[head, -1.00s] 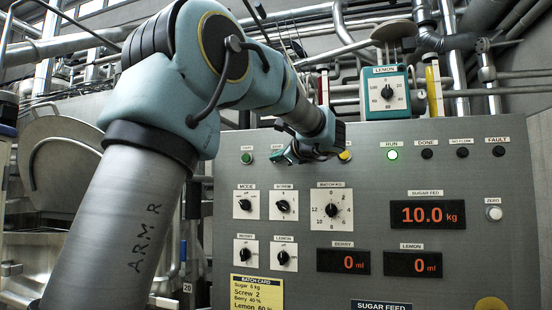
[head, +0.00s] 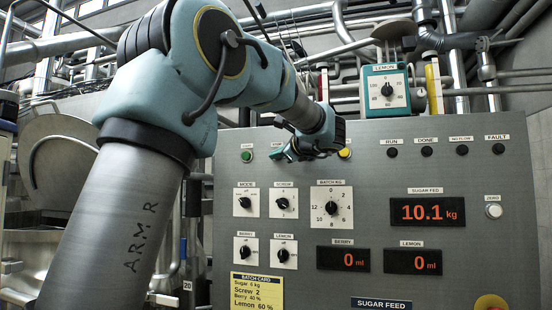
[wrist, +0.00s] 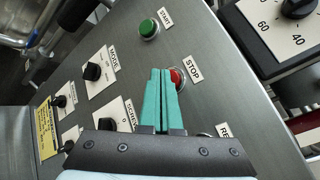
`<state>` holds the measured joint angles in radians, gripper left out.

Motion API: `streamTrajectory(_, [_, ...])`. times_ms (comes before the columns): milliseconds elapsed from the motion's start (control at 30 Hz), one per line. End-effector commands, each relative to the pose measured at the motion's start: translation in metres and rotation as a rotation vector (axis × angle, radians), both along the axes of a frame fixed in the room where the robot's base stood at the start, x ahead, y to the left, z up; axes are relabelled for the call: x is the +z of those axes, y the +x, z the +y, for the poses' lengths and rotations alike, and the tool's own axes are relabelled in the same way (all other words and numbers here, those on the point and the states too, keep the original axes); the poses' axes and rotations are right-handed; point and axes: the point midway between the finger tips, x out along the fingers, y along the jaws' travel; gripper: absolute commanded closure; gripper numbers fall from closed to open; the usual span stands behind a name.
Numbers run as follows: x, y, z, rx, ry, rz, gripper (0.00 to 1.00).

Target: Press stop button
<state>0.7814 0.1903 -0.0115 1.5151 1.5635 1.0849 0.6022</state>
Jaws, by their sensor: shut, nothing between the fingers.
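The red stop button (wrist: 178,79) sits beside its STOP label (wrist: 193,69) in the wrist view. My gripper (wrist: 160,72) is shut and empty, its two green fingers together, with the tips at the button and partly covering it. I cannot tell from this view whether they touch. In the head view my gripper (head: 290,150) is at the top of the grey panel and hides the stop button there. The RUN lamp (head: 392,152) is dark. The SUGAR FED display (head: 428,212) reads 10.1 kg.
The green start button (wrist: 148,28) is close by, and also shows in the head view (head: 247,156). A yellow button (head: 345,153) lies just right of my gripper. Several knobs, such as BATCH KG (head: 331,208), sit below. A lemon dial box (head: 386,90) stands on the panel's top.

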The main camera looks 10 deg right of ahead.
Motion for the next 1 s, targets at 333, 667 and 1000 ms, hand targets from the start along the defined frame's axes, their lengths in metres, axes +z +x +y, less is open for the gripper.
streamTrajectory(333, [0.0, -0.006, 0.003, 0.0, -0.001, 0.0, 1.0])
streamTrajectory(667, [-0.002, -0.022, 0.012, 0.0, -0.003, -0.002, 1.0])
streamTrajectory(1000, [-0.002, -0.047, 0.026, 0.0, -0.001, 0.0, 1.0])
